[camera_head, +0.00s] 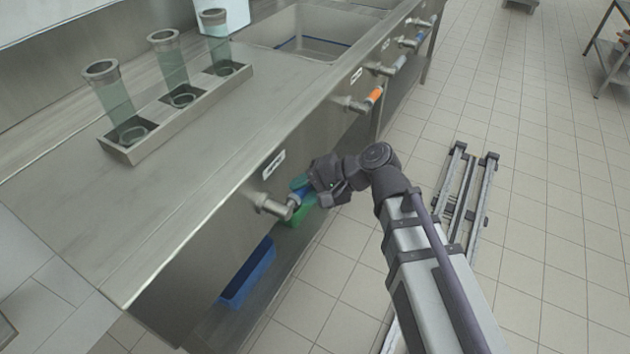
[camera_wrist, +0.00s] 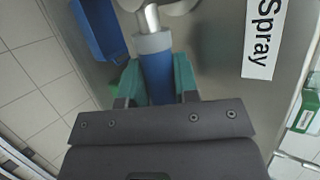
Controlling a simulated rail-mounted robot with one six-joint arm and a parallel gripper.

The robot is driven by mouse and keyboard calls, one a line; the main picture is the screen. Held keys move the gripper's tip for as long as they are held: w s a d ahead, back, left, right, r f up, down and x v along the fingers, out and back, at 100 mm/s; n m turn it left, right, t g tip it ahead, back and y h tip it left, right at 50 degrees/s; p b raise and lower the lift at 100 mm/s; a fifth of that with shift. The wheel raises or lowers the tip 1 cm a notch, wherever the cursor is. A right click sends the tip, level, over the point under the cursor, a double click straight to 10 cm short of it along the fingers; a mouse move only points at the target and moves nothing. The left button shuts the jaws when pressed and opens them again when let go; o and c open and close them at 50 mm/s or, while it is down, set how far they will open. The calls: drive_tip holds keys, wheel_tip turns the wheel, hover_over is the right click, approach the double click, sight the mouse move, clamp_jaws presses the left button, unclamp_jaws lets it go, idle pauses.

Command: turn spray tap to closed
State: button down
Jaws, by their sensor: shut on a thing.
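The spray tap is the nearest tap on the front face of the steel counter, with a metal body (camera_head: 274,206) and a blue handle (camera_head: 299,188). In the wrist view its blue handle (camera_wrist: 156,78) runs between the green finger pads, below a grey collar. A white label (camera_wrist: 264,38) reading "Spray" is beside it. My gripper (camera_head: 305,187) is shut on the blue handle, with a pad touching each side. The handle's end is hidden by the gripper's body in the wrist view.
Other taps, one with an orange handle (camera_head: 374,95), line the counter front to the right. A blue bin (camera_head: 248,272) and a green bin (camera_head: 300,212) are below the counter. A rack (camera_head: 190,108) with glass tubes and a sink (camera_head: 305,40) are on top. The tiled floor is mostly clear.

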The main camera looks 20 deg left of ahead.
drive_tip(key=shift+r+t+p, duration=0.3)
drive_tip(key=shift+p, duration=0.05)
idle(0.3)
drive_tip(key=c, duration=0.9)
unclamp_jaws()
drive_tip(key=shift+o, duration=0.2)
drive_tip(key=p+v, duration=0.5)
drive_tip(key=v, duration=0.6)
drive_tip(key=shift+p, duration=0.35)
drive_tip(key=shift+a+r, duration=0.1)
